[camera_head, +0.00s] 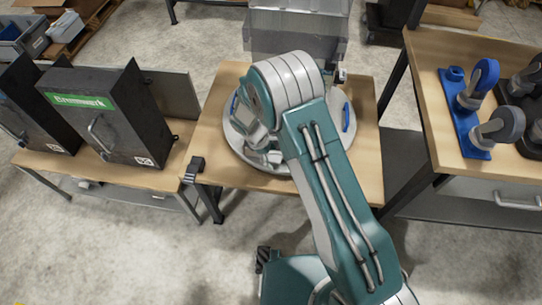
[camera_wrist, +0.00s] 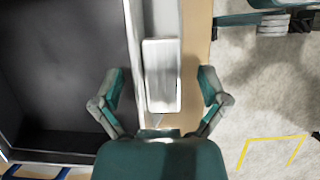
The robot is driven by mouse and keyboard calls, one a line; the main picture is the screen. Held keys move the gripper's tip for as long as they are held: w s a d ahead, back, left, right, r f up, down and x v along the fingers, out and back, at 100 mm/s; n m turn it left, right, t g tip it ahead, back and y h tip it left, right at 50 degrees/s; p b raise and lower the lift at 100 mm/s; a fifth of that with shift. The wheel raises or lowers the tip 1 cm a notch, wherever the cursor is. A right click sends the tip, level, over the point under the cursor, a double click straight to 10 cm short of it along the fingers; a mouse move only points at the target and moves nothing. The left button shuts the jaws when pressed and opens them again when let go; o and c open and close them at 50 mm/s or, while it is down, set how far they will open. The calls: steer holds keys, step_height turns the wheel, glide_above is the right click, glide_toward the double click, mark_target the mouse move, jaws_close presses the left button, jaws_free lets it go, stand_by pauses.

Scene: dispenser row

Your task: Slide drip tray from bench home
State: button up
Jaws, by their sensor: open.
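In the wrist view my gripper (camera_wrist: 160,76) is open, with one finger on each side of a pale rectangular block (camera_wrist: 162,75). Both fingers look clear of it. The block lies along the pale rim of a dark, shallow, tray-like thing (camera_wrist: 65,70) at the left. I cannot tell for sure whether that is the drip tray. In the head view a round grey disc (camera_head: 241,137) with blue grips lies on the middle bench (camera_head: 212,131). My gripper (camera_head: 262,155) is low over its left part, and my arm hides much of the disc.
Dark boxes (camera_head: 135,140), one with a green label, stand on the left bench. A clear dispenser (camera_head: 298,40) stands behind the middle bench. Open floor (camera_head: 110,235) lies in front at left.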

steer(key=v, duration=1.2)
